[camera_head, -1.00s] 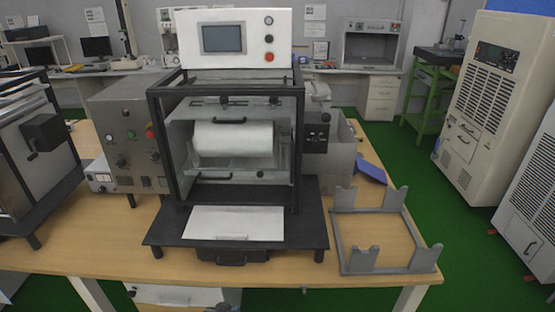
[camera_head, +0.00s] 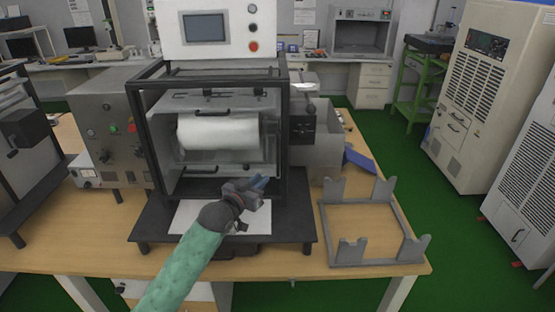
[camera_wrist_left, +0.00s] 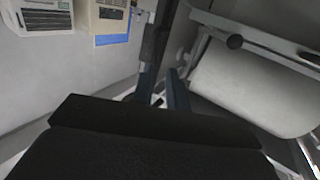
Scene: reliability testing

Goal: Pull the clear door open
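The clear door (camera_head: 258,158) fronts the black-framed machine and looks shut. A dark upper handle (camera_head: 213,112) and a dark lower handle (camera_head: 203,170) show on the front. A white roll (camera_head: 218,132) is visible behind it. My left gripper (camera_head: 261,183) is in front of the machine's lower right front, above the base plate, with nothing seen between its fingers. In the left wrist view its fingers (camera_wrist_left: 162,88) stand a little apart, with the white roll to their right. Whether it touches the machine cannot be told. My right gripper is out of view.
A grey metal stand (camera_head: 372,225) is on the table to the right. A control box (camera_head: 112,130) stands left of the machine. A white sheet (camera_head: 185,215) lies on the black base plate (camera_head: 285,228). A screen panel (camera_head: 205,28) tops the machine.

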